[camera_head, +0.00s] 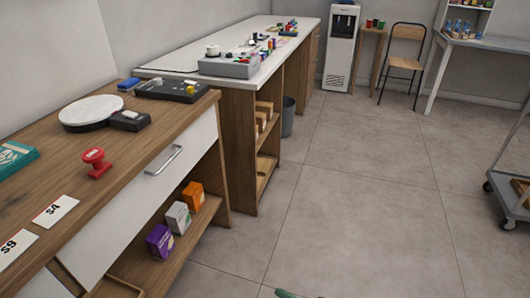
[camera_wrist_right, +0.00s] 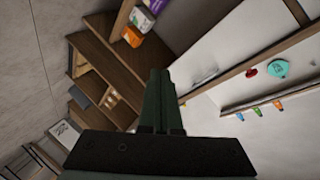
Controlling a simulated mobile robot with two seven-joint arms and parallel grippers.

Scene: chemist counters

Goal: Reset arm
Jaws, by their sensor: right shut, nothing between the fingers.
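My right gripper (camera_head: 285,293) shows in the head view only as a small dark green tip at the bottom edge, over the floor. In the right wrist view my right gripper (camera_wrist_right: 159,75) has its two dark green fingers together, with nothing between them. It is apart from the counter and the shelves. My left gripper is in neither view.
A wooden counter (camera_head: 147,142) stands at the left, with a red stamp (camera_head: 96,162), a white round plate (camera_head: 91,112) and cards on top. Boxes, one purple (camera_head: 160,242), stand on its lower shelf. A cart (camera_head: 508,190) stands at the right. The floor (camera_head: 350,200) between is clear.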

